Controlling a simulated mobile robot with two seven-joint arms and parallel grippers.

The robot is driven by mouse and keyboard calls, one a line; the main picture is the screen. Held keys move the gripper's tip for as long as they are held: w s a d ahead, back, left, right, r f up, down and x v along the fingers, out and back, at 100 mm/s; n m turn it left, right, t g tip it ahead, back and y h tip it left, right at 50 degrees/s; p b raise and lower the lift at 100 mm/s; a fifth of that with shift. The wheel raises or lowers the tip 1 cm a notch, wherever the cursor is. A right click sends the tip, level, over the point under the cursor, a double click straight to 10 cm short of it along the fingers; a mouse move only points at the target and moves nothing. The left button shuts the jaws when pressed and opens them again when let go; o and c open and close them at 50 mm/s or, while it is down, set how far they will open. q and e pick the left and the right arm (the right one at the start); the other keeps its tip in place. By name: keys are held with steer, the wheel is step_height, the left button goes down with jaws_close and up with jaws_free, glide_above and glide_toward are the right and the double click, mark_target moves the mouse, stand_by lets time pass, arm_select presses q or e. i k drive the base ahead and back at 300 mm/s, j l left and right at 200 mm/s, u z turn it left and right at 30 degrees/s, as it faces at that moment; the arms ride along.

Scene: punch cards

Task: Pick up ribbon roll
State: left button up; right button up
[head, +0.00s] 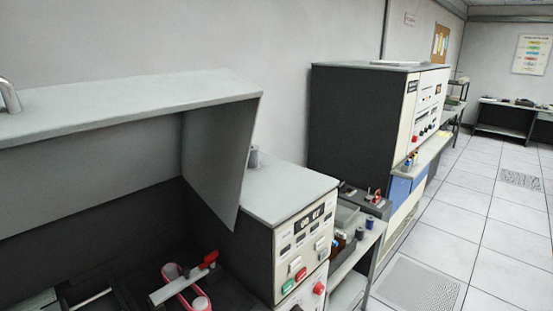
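Inside the open machine (90,225) at the lower left, a red-pink band (178,288) loops around small pale rollers. It looks like a ribbon, and a grey bar with a red end piece crosses it. A grey spool-like cylinder (253,157) stands on top of the grey cabinet. Small dark spool-like cylinders (360,234) stand on the side table. I cannot tell which of these is the ribbon roll. Neither of my grippers shows in the head view.
The raised grey lid (130,102) overhangs the machine's dark interior. A control panel (303,240) with red and green buttons faces right. Behind it stand the side table (366,256) and a tall dark cabinet (350,125). The tiled floor (490,235) at the right is clear.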

mark_target(253, 164)
steer(key=z, duration=0.4)
steer(key=i+z, duration=0.1)
steer(key=z, duration=0.75)
steer(key=i+j+z, duration=0.1)
steer(key=z, duration=0.7)
steer(key=i+j+z, duration=0.15)
steer(key=z, duration=0.25)
steer(key=j+z, duration=0.35)
steer(key=i+j+z, duration=0.1)
steer(key=j+z, duration=0.85)
steer(key=j, duration=3.15)
steer(key=j+u, duration=0.3)
steer(key=j, duration=0.15)
steer(key=i+j+u, duration=0.1)
steer(key=j+u, duration=0.25)
steer(key=i+j+u, duration=0.1)
steer(key=j+u, duration=0.2)
steer(key=j, duration=0.15)
steer(key=u, duration=1.35)
steer(key=i+u, duration=0.1)
steer(key=u, duration=2.1)
steer(key=i+u, duration=0.1)
steer(key=u, duration=0.8)
steer(key=i+u, duration=0.1)
steer(key=u, duration=0.8)
steer(key=i+u, duration=0.15)
steer(key=u, duration=0.25)
steer(key=i+l+u, duration=0.1)
steer(key=u, duration=0.3)
steer(key=i, duration=0.05)
